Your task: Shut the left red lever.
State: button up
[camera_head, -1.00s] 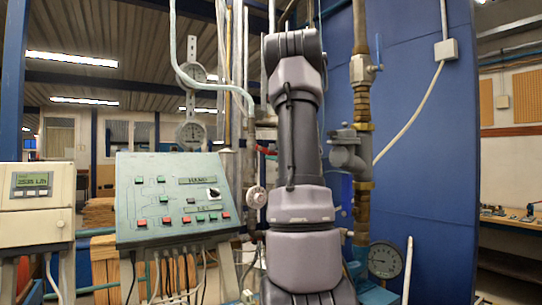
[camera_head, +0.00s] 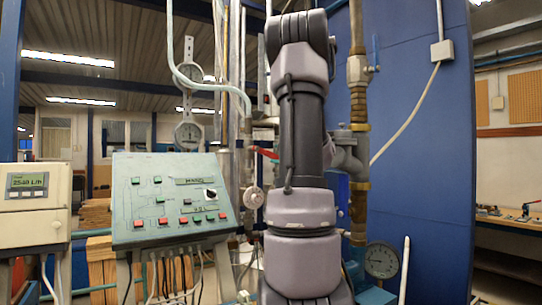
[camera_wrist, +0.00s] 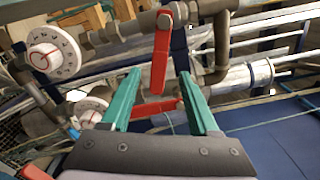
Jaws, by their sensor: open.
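In the wrist view a long red lever (camera_wrist: 161,52) points down the picture from a bolt on a grey pipe. A second red lever (camera_wrist: 155,108) lies nearly level below it. My gripper (camera_wrist: 160,73) is open, with one green finger on each side of the upper lever's free end. I cannot tell whether a finger touches it. In the head view one red lever (camera_head: 264,153) shows just left of my arm. My arm hides the gripper and any other lever there. Which lever is the left one is not clear.
White dials (camera_wrist: 52,55) sit beside the pipes (camera_wrist: 260,78) in the wrist view. In the head view a sloped control panel (camera_head: 172,200) stands left of my arm. A brown vertical pipe (camera_head: 358,100) and a blue wall (camera_head: 425,170) are on the right.

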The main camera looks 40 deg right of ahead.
jog(key=s, duration=0.4)
jog(key=shift+a, duration=0.1)
dwell(0.3)
jog(key=s+a+f+n+g+y, duration=0.1)
jog(key=s+a+n+g+y, duration=0.15)
jog(key=a, duration=0.75)
jog(key=s+a+f+n+g+y, duration=0.1)
jog(key=a+n+g+y, duration=0.2)
jog(key=a, duration=0.6)
jog(key=s+a+f+n+g+y, duration=0.15)
jog(key=a+n, duration=0.25)
jog(key=a, duration=0.6)
jog(key=s+a+f+n+g+h, duration=0.2)
jog(key=s+a+f+n, duration=0.1)
jog(key=s, duration=0.5)
jog(key=s+a+f+n+g+h, duration=0.1)
jog(key=s+a+f+n+h, duration=0.1)
jog(key=s+a+n, duration=0.3)
jog(key=s+f, duration=0.1)
jog(key=s, duration=0.2)
jog(key=shift+s+a+f+n+g, duration=0.15)
jog(key=shift+a+f+n+g, duration=0.05)
jog(key=shift+n+g, duration=0.2)
jog(key=shift+c, duration=0.3)
